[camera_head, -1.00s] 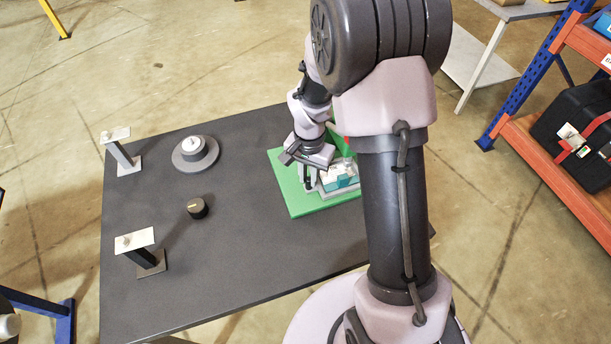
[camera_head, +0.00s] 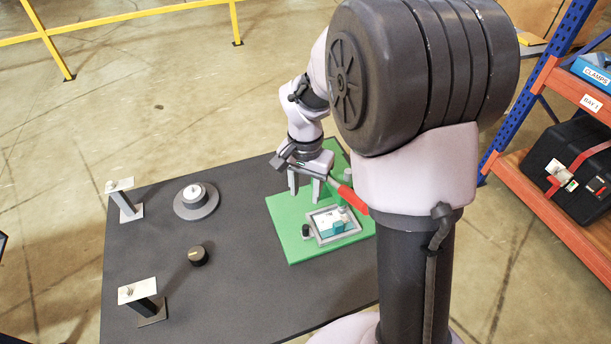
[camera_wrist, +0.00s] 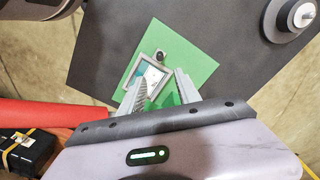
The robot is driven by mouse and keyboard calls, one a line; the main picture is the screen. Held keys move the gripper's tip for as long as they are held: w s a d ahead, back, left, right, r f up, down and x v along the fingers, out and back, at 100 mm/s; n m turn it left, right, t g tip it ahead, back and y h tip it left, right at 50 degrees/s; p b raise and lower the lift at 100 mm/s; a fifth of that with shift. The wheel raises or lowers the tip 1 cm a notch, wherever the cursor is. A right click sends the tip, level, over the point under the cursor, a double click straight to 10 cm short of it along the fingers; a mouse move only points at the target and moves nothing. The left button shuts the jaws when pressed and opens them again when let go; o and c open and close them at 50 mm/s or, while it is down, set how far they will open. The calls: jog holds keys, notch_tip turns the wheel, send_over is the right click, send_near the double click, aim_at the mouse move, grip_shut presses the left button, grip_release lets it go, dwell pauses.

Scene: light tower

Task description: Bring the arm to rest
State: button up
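My gripper (camera_head: 305,186) is above the back part of the green board (camera_head: 288,242) on the dark table (camera_head: 235,297). Its two fingers are apart with nothing between them. In the wrist view my gripper (camera_wrist: 166,84) also shows open, with the green board (camera_wrist: 197,62) beyond the fingertips. A grey-framed tray (camera_head: 314,234) with a teal and white piece (camera_head: 338,224) lies on the board, in front of the gripper. My arm hides the right part of the table.
Two stands with pale tops (camera_head: 120,185) (camera_head: 137,290) are at the left of the table. A red bar (camera_head: 353,200) is beside my arm. Orange shelving (camera_head: 560,210) is at right.

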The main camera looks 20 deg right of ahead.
jog(key=shift+r, duration=1.3)
